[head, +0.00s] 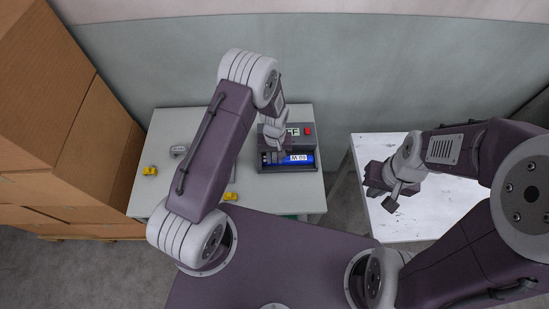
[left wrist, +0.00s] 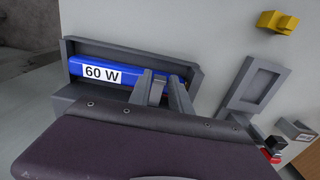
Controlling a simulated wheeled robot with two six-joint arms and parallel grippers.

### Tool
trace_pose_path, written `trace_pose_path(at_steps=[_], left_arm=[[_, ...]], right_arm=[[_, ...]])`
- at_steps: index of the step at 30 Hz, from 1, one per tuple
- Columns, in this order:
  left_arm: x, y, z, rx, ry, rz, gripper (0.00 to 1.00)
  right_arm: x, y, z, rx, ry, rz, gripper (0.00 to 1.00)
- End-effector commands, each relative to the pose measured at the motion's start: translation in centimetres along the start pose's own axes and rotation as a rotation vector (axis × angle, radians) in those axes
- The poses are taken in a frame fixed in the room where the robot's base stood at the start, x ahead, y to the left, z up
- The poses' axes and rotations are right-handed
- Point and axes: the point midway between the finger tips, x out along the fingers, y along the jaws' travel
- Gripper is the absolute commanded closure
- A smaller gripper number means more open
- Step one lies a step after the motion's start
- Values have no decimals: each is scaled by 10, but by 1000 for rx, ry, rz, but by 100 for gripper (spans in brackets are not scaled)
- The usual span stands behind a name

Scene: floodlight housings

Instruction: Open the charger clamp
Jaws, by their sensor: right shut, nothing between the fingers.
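The charger (head: 290,168) is a dark grey tray on the left table, holding a blue battery pack (head: 301,158). In the left wrist view the charger's rim (left wrist: 125,50) surrounds the battery (left wrist: 100,73), labelled 60 W. My left gripper (head: 273,150) is low over the charger; in its wrist view the fingers (left wrist: 162,88) stand apart at the battery's right part. A small grey block shows between them; I cannot tell whether it is the clamp or whether the fingers touch it. My right gripper (head: 380,188) is shut and empty over the white table.
A display and red button (head: 308,131) sit at the charger's back. Yellow pieces (head: 150,170) and a grey part (head: 179,150) lie on the left table. A grey recessed frame (left wrist: 252,84) is beside the charger. Cardboard boxes (head: 85,130) stand left. The white table (head: 440,220) is mostly clear.

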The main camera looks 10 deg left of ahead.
Motion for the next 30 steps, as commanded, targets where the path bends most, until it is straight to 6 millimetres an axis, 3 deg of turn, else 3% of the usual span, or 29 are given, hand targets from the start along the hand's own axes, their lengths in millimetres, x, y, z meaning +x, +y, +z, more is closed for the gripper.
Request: trace_pose_path(at_steps=[30], left_arm=[[-13,0,-5,0,3,1,95]], right_arm=[[-9,0,-1,0,0,0,100]])
